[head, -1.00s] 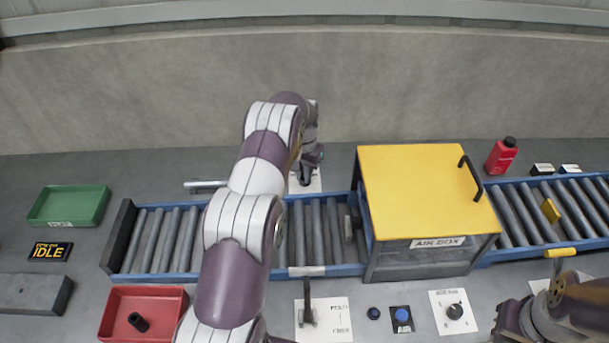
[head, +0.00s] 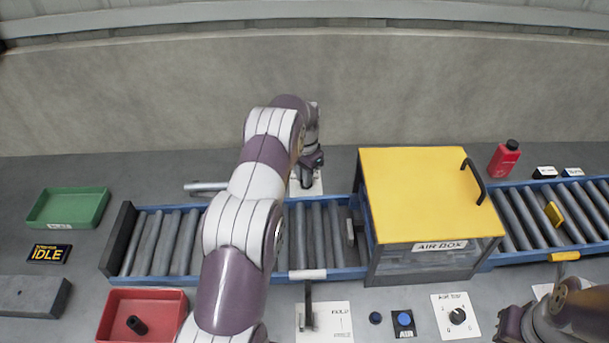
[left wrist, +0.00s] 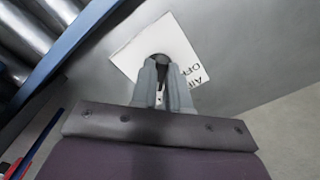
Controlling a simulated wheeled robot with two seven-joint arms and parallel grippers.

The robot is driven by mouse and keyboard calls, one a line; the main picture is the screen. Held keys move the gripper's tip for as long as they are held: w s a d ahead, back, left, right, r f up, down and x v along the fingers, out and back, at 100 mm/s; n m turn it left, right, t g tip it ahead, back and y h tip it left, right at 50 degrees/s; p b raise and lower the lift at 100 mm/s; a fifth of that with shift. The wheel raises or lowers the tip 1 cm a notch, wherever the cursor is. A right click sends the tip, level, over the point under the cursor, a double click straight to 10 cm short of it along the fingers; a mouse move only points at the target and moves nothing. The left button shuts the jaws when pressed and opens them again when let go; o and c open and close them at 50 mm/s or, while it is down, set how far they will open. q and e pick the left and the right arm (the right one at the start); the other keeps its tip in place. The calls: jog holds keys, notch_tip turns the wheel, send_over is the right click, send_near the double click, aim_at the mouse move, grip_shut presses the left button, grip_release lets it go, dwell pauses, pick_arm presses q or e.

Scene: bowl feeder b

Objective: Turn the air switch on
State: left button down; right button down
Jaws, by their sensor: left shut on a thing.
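The air switch stands on a white plate (left wrist: 134,46) behind the roller conveyor. In the left wrist view the plate's lettering reads AIR and OFF, partly covered. My left gripper (left wrist: 162,68) is shut on the dark switch lever (left wrist: 160,57), which is mostly hidden between the fingers. In the head view my left gripper (head: 307,182) is over this plate (head: 317,186), and my left arm reaches across the conveyor. The lever's exact position cannot be told.
The roller conveyor (head: 155,245) runs below my left arm. The yellow-lidded air box (head: 420,195) stands right of it. A green tray (head: 68,207), a red tray (head: 165,305), a black lever (head: 308,300), a blue button (head: 404,318) and a dial (head: 457,316) lie around it.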

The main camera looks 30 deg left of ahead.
pick_arm(q)
jog(key=c, duration=1.1)
grip_release()
notch_tip(320, 180, up, 13)
jog(key=p, duration=1)
jog(key=shift+f, duration=0.15)
